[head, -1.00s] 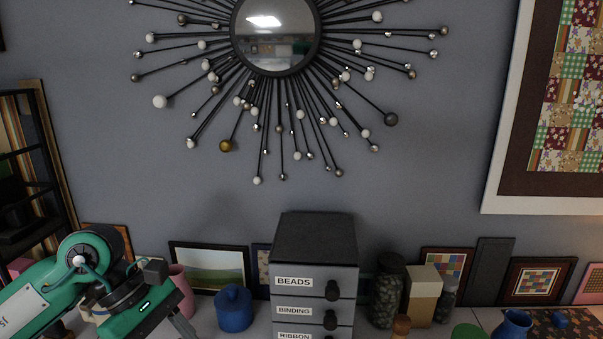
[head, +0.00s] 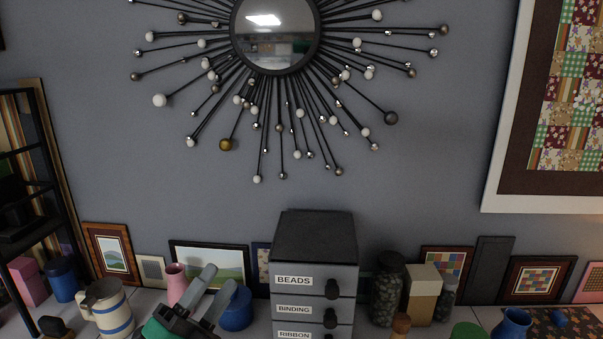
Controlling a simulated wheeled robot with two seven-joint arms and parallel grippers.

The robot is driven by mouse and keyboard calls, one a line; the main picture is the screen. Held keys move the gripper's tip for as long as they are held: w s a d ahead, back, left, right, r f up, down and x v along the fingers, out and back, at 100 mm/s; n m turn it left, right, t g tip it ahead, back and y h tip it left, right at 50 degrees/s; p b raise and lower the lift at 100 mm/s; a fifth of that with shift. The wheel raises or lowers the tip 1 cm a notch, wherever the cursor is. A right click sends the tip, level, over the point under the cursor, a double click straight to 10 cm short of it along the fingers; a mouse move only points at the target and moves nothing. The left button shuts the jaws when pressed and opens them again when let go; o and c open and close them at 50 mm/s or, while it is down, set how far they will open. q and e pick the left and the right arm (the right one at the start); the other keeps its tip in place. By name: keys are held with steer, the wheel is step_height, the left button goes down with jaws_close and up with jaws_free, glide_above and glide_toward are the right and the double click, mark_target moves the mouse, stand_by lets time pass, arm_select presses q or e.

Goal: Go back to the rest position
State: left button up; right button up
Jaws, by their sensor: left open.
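My left gripper (head: 207,286) is at the bottom of the head view, left of the drawer unit. Its two grey fingers point up and to the right and stand apart, with nothing between them. It is in front of a blue lidded jar (head: 237,309) and a pink vase (head: 176,284), partly covering both. I cannot tell whether it touches either. My right gripper is not in the view.
A dark drawer unit (head: 315,240) labelled BEADS, BINDING and RIBBON stands mid-counter, its visible drawers shut. A striped jug (head: 109,312) and a black shelf rack (head: 38,180) are at the left. Jars and boxes (head: 424,290) stand at the right. The wall above holds a sunburst mirror (head: 275,33).

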arm_select(q)
steer(key=s+a+f+n+g+y, duration=0.1)
steer(key=a+f+n+g+y, duration=0.25)
steer(key=f+n+y, duration=0.6)
steer(key=s+a+f+n+g+y, duration=0.2)
steer(key=a+f+n+y, duration=0.4)
steer(key=f, duration=0.6)
steer(key=s+f+n+g+h, duration=0.1)
steer(key=s+f+n+g, duration=0.4)
steer(key=s+f, duration=0.4)
steer(key=s+f+n+g+h, duration=0.1)
steer(key=s+f+n+g, duration=0.1)
steer(key=s+f+g, duration=0.65)
step_height(320, 180, down, 35)
steer(key=s+t+b, duration=0.1)
steer(key=s+b, duration=0.2)
steer(key=b, duration=0.3)
steer(key=s+a+f+b, duration=0.1)
steer(key=s+f+b, duration=0.1)
steer(key=s+f, duration=0.7)
steer(key=s+a+f+g+b, duration=0.1)
steer(key=s+a+f+b, duration=0.1)
steer(key=s+f, duration=0.7)
step_height(320, 180, down, 5)
steer(key=shift+s+f, duration=0.15)
steer(key=shift+s, duration=0.1)
